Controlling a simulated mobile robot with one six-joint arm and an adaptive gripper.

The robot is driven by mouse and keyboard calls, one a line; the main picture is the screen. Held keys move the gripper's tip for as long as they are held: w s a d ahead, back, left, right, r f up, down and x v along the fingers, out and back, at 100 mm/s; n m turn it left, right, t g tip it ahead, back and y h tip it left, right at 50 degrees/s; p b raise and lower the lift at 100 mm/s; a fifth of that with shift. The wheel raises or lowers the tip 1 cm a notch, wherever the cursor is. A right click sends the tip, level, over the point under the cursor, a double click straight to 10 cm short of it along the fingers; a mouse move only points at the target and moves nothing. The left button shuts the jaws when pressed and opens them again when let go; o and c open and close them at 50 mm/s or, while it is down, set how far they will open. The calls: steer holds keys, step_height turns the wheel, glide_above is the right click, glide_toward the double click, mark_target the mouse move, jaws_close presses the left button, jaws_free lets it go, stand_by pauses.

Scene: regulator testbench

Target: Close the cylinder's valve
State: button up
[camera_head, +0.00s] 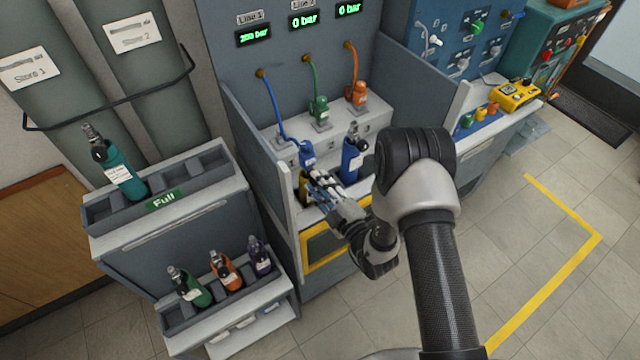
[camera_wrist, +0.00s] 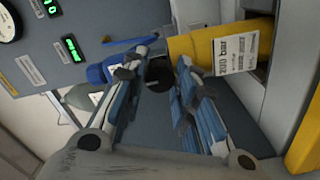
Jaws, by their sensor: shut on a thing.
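The yellow cylinder (camera_head: 304,189) stands in the bench's left slot, mostly hidden behind my gripper (camera_head: 318,184). In the wrist view the yellow cylinder (camera_wrist: 222,46) lies sideways across the picture with a white "200 bar" label. Its black valve knob (camera_wrist: 158,73) is between the fingers of my gripper (camera_wrist: 163,64), which is shut on it. A blue regulator (camera_head: 307,155) is at the cylinder's top, with a blue hose running up to the panel. It also shows in the wrist view (camera_wrist: 103,73). The knob's turn position cannot be told.
A blue cylinder (camera_head: 352,155) stands close at right on the bench. Green (camera_head: 319,108) and orange (camera_head: 359,95) regulators sit behind. The Line 1 display (camera_head: 254,34) reads about 200 bar; the others read 0 bar. A "Full" rack (camera_head: 205,203) with a teal cylinder stands left.

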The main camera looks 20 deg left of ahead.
stand_by(0.3)
steer(key=o, duration=1.1)
steer(key=shift+d, duration=0.1)
steer(key=v, duration=1.2)
